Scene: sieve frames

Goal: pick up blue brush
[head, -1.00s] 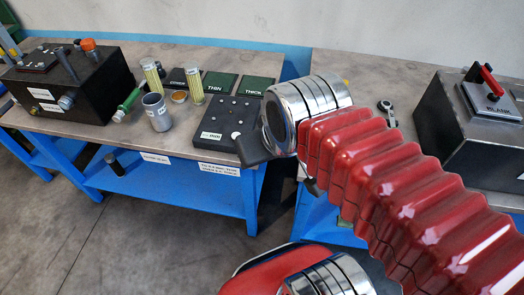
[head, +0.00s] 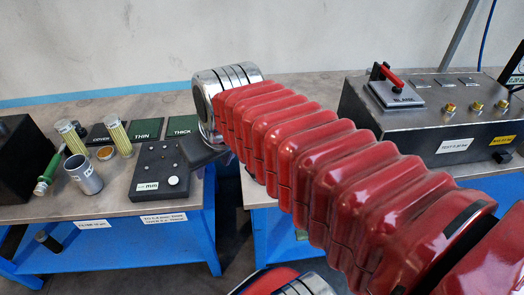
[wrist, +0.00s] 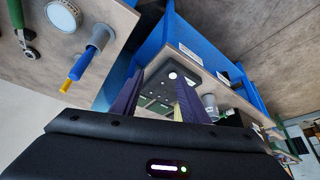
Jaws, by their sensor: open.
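What looks like the blue brush (wrist: 79,69) shows in the wrist view at the left. It is a blue shaft sticking out of a grey cup (wrist: 98,38) near the table edge, with a yellow piece (wrist: 66,86) beside or at its end; I cannot tell which. My gripper (wrist: 158,88) is open, its two fingers apart over the view of the other bench, with the brush off to the left of them. Nothing is seen between the fingers up close. In the head view my red arm hides the brush and most of the gripper.
The left bench holds a dark plate with studs (head: 158,170), a grey cup (head: 83,174), a green-handled tool (head: 48,172), yellow mesh cylinders and green THIN (head: 146,129) and THICK plates. A black control box (head: 440,120) stands on the right bench. A gap separates the benches.

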